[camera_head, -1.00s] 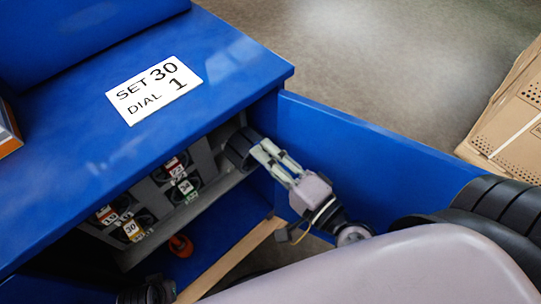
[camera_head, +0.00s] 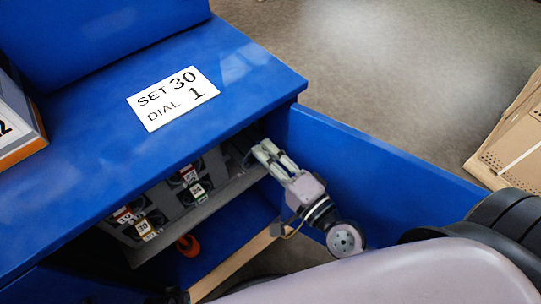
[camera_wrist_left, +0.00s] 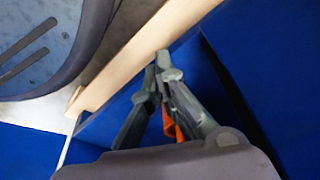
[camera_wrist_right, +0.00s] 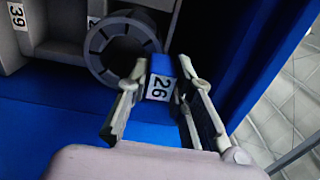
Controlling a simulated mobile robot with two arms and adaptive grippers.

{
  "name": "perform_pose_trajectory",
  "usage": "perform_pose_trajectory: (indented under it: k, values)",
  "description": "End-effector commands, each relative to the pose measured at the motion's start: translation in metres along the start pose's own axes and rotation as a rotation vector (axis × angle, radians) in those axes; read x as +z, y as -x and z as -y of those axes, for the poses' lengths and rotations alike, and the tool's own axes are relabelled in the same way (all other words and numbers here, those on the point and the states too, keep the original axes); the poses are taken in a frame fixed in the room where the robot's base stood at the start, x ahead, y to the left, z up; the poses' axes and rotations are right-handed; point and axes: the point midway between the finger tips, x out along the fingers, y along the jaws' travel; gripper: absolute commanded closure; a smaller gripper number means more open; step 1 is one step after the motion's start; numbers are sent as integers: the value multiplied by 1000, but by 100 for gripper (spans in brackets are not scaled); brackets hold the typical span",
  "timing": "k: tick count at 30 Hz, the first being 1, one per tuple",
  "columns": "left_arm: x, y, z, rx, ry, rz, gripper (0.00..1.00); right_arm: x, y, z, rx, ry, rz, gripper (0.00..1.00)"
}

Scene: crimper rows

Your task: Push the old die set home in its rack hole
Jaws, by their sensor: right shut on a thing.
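The old die set (camera_wrist_right: 104,62), a dark grey ring with a blue tag marked 26 (camera_wrist_right: 160,80), sits at the rack (camera_wrist_right: 50,40) in the right wrist view. My right gripper (camera_wrist_right: 160,85) is shut on the tag, with a finger on each side. How deep the ring sits in its hole is hard to tell. In the head view my right gripper (camera_head: 268,152) reaches under the blue top to the right end of the rack (camera_head: 215,195). My left gripper (camera_wrist_left: 162,65) looks shut and empty, its tips together beside a wooden strip (camera_wrist_left: 130,60).
Other tagged die sets, such as one marked 30 (camera_head: 143,228), sit in the rack. A blue door panel (camera_head: 380,160) stands close to my right arm. A card reading SET 30 DIAL 1 (camera_head: 172,98) lies on top.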

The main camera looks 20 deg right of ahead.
Motion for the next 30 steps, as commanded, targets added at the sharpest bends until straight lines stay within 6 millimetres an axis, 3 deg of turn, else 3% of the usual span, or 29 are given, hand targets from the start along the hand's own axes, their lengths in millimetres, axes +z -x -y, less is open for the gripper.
perform_pose_trajectory:
  k: [1,12,30]
  values:
    - [2,-1,0,1,0,3,100,-1,-3,7,-13,0,-4,100]
    - [12,-11,-1,1,-2,10,100,-1,-9,6,-12,0,-3,100]
    - [13,-12,0,1,-2,10,100,-1,-9,6,-13,0,-3,100]
